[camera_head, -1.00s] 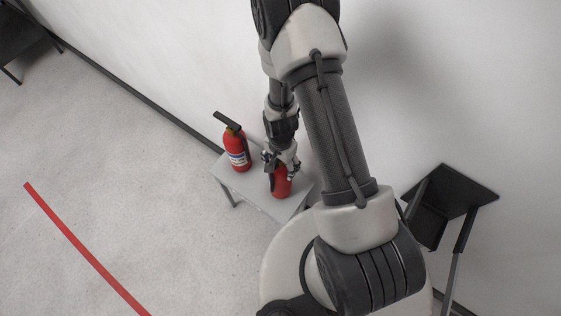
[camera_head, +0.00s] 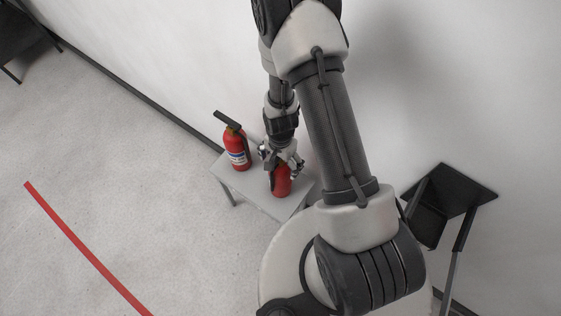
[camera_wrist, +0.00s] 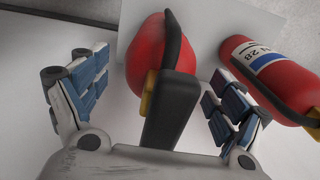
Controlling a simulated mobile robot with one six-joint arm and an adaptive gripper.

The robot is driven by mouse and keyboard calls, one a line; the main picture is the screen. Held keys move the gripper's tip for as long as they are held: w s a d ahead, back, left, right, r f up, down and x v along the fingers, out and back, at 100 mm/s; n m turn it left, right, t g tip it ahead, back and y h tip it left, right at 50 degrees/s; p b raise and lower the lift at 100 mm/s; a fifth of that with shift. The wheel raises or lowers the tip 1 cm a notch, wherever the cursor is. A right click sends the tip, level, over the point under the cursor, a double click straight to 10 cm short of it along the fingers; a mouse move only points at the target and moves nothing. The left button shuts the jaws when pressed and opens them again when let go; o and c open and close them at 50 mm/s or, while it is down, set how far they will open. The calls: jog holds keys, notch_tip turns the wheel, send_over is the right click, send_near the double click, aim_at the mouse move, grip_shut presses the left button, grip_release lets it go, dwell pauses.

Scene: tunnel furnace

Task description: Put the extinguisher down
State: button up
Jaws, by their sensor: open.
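A red extinguisher (camera_head: 281,182) stands on a small grey table (camera_head: 255,192) beside the wall. In the wrist view its red body (camera_wrist: 146,55) and black handle (camera_wrist: 172,105) lie between my fingers. My gripper (camera_head: 282,165) is at the top of this extinguisher. It is open, with a finger apart on each side, as the wrist view also shows (camera_wrist: 160,100). The arm hides part of the extinguisher's top in the head view. A second red extinguisher (camera_head: 236,150) with a white and blue label stands upright on the same table, to the left; it also shows in the wrist view (camera_wrist: 272,75).
The white wall runs close behind the table. A black stand (camera_head: 450,205) is at the right, and a dark table (camera_head: 18,38) is at the upper left. A red line (camera_head: 85,248) marks the open floor at the left.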

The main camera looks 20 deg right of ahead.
notch_tip(320, 180, up, 12)
jog(key=p, duration=0.3)
jog(key=shift+f, duration=0.15)
notch_tip(320, 180, up, 21)
jog(key=s+n+t, duration=0.2)
jog(key=n, duration=0.3)
jog(key=s+r+n+t, duration=0.2)
jog(key=s+r+n, duration=0.3)
jog(key=s+r, duration=0.7)
jog(key=shift+s+r+n+t, duration=0.3)
jog(key=shift+s+n, duration=0.1)
jog(key=shift+s, duration=0.3)
